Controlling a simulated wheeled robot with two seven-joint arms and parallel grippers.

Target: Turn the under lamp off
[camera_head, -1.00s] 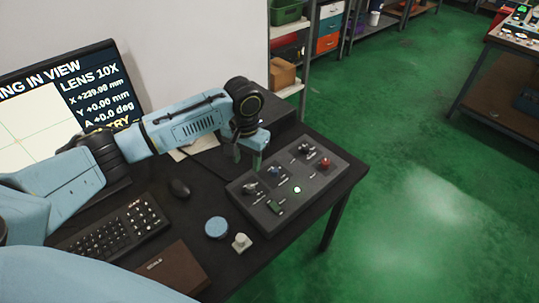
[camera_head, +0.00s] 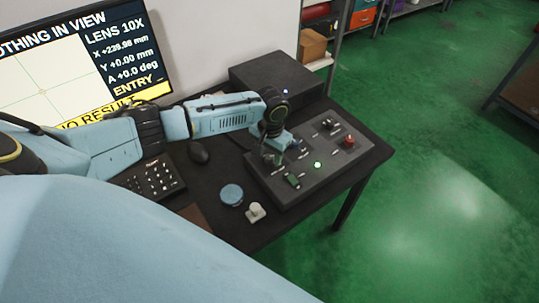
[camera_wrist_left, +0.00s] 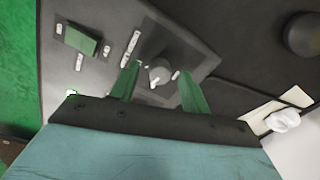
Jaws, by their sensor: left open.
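The dark control panel (camera_head: 325,160) lies on the desk with several knobs and switches; its labels are too small to read. My left gripper (camera_head: 271,158) is open, pointing down over the panel's left end. In the left wrist view, its two green fingers (camera_wrist_left: 155,90) are on either side of a grey knob (camera_wrist_left: 158,73), apparently without gripping it. A green rocker switch (camera_head: 292,181) is near the panel's front edge; it also shows in the left wrist view (camera_wrist_left: 80,40). A green light (camera_head: 317,165) glows on the panel. I cannot tell which control is the under lamp's. My right gripper is not in view.
A red knob (camera_head: 348,142) is at the panel's right. A black box (camera_head: 280,78) stands behind it.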

